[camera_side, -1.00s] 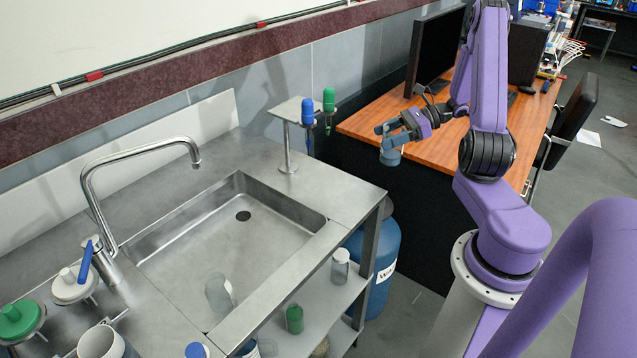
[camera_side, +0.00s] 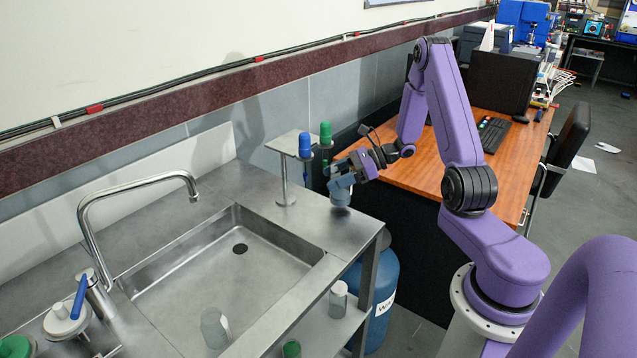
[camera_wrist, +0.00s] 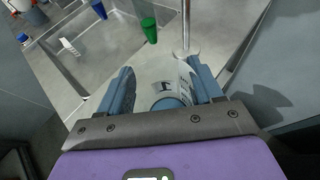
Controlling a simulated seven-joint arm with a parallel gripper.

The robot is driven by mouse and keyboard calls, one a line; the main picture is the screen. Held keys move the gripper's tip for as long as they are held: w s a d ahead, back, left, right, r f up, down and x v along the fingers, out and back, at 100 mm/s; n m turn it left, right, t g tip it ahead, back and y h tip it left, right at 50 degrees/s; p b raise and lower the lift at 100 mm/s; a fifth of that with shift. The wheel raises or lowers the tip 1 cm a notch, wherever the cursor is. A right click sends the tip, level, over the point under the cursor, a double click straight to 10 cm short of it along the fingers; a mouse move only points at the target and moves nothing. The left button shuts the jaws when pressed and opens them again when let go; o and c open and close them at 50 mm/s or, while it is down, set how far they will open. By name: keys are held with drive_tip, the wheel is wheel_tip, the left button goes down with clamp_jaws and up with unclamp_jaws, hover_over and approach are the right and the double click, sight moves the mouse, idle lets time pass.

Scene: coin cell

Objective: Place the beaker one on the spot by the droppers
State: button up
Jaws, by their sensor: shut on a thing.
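My gripper (camera_side: 341,180) is shut on a clear beaker (camera_side: 341,197), held upright or nearly so over the right end of the metal counter. I cannot tell whether its base touches the counter. In the wrist view the beaker (camera_wrist: 165,70) sits between the blue fingers and shows a label with a "1". The blue dropper (camera_side: 305,145) and green dropper (camera_side: 325,133) hang on a small metal stand (camera_side: 286,143), left of my gripper. The green dropper (camera_wrist: 149,30) and blue dropper (camera_wrist: 99,9) also show in the wrist view.
The sink (camera_side: 215,275) opens left of the counter end, with another clear beaker (camera_side: 214,327) in it. A tap (camera_side: 135,186) arches over the sink's far left side. A wooden desk (camera_side: 425,180) with a monitor (camera_side: 500,82) stands behind my arm.

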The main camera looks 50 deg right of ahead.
drive_tip(key=shift+x, duration=2.4)
drive_tip(key=shift+a+r, duration=0.1)
drive_tip(key=o, duration=1.1)
drive_tip(key=shift+s+d+r, duration=0.15)
drive_tip(key=shift+d+r, duration=0.05)
drive_tip(key=shift+d, duration=0.05)
drive_tip(key=v, duration=1.1)
drive_tip(key=shift+s, duration=0.15)
drive_tip(key=shift+r, duration=0.1)
